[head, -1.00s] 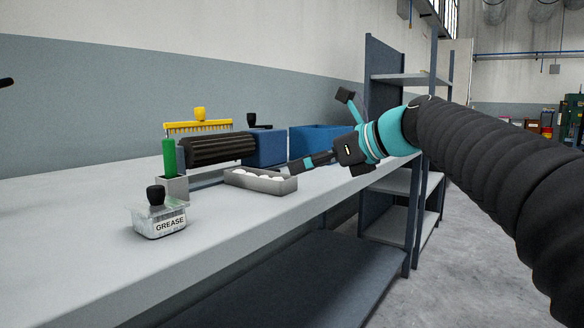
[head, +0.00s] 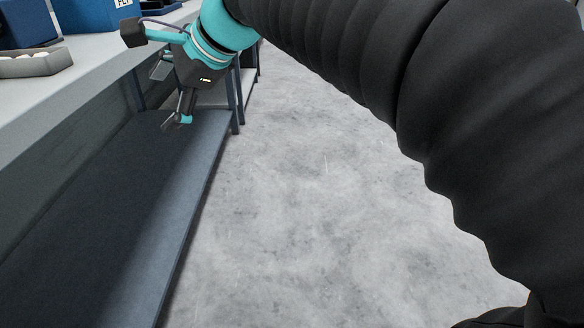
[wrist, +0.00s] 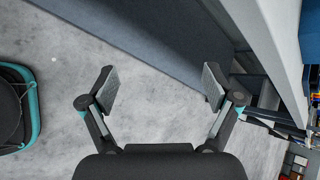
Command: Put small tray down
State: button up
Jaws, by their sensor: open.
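The small grey tray (head: 42,68) sits on the worktop at the upper left of the head view, with pale round items in it. Its left end is cut off by the picture edge. My gripper (head: 168,97) is right of the tray and lower, off the bench's front edge and apart from the tray. In the wrist view my gripper (wrist: 158,84) shows its two fingers spread wide with nothing between them. The tray cannot be made out in the wrist view.
The grey worktop (head: 95,62) carries blue bins (head: 90,14) behind the tray. A dark lower shelf (head: 110,210) runs beneath it, with blue-grey posts (head: 238,100) at its far end. The concrete floor (head: 300,200) to the right is clear.

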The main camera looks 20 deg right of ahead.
jog(key=s+d+f+n+h, duration=0.3)
jog(key=s+d+f+n, duration=0.4)
jog(key=f, duration=0.4)
jog(key=s+d+f+n+h, duration=0.4)
jog(key=s+d+f+n, duration=0.4)
jog(key=s+f, duration=0.2)
jog(key=shift+s+d+f, duration=0.35)
